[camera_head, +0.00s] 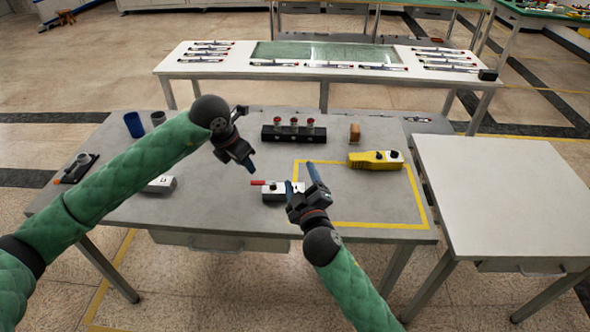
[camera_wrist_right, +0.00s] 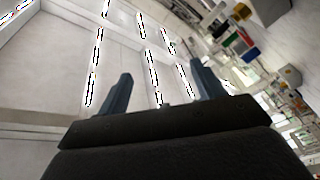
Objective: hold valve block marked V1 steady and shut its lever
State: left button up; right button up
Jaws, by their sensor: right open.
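A pale valve block (camera_head: 283,191) with a red lever (camera_head: 258,183) pointing left sits near the front middle of the grey table. A dark knob shows on its top; any V1 marking is too small to read. My right gripper (camera_head: 302,181) is open and empty, above and just right of this block, hiding part of its right side. Its two fingers (camera_wrist_right: 162,93) show apart in the right wrist view, with nothing between them. My left gripper (camera_head: 251,165) is above the table, behind and left of the block; its finger gap is not clear. A second pale block (camera_head: 160,184) is partly hidden by my left arm.
A blue cup (camera_head: 134,124) stands far left. The front right of the table is clear.

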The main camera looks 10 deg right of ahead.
jog(key=w+a+r+n+g+y, duration=0.45)
jog(key=a+r+n+y, duration=0.4)
jog(key=n+y, duration=0.7)
jog(key=n+g+h, duration=1.5)
jog(key=n+h, duration=0.2)
jog(key=n, duration=0.8)
send_over(295, 187)
jog(key=shift+y, duration=0.25)
jog(key=f, duration=1.1)
jog(key=shift+s+d+f, duration=0.15)
jog(key=shift+d, duration=0.1)
jog(key=shift+a+f+n+t+h, duration=0.3)
jog(key=shift+f+n+h, duration=0.25)
jog(key=shift+f+h, duration=0.15)
jog(key=shift+d+f, duration=0.1)
jog(key=shift+f, duration=3.7)
